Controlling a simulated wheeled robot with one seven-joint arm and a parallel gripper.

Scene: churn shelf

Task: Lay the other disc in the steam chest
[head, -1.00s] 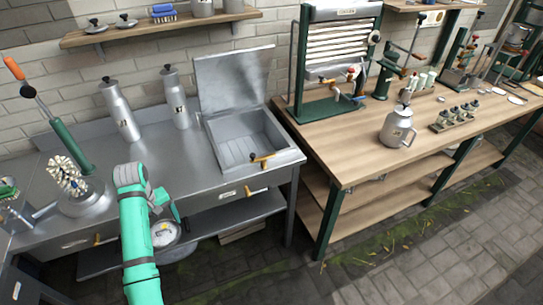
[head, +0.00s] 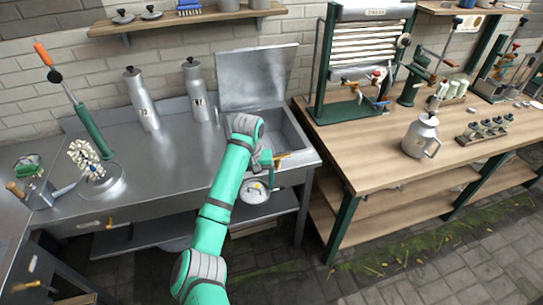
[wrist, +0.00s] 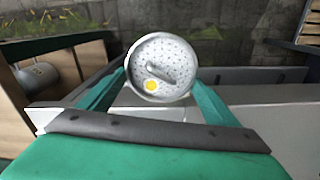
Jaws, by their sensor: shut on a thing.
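My gripper (wrist: 160,78) is shut on a round, speckled metal disc (wrist: 177,55) with a raised bar handle and a yellow spot. One teal finger is on each side of its rim. In the head view the disc (head: 254,192) hangs in front of the bench's front edge. The steam chest (head: 293,133) is a metal box set in the bench, with its lid (head: 258,78) standing open at the back. It is behind my gripper; my arm hides its left part, and I cannot see what lies on its floor. A brass tap handle is at its front.
Two tall metal canisters (head: 142,98) (head: 197,90) stand left of the chest. A whisk-like brush stands on a round base (head: 108,190) further left. The wooden bench (head: 360,150) on the right holds a press and a metal jug (head: 420,137). The left bench's middle is clear.

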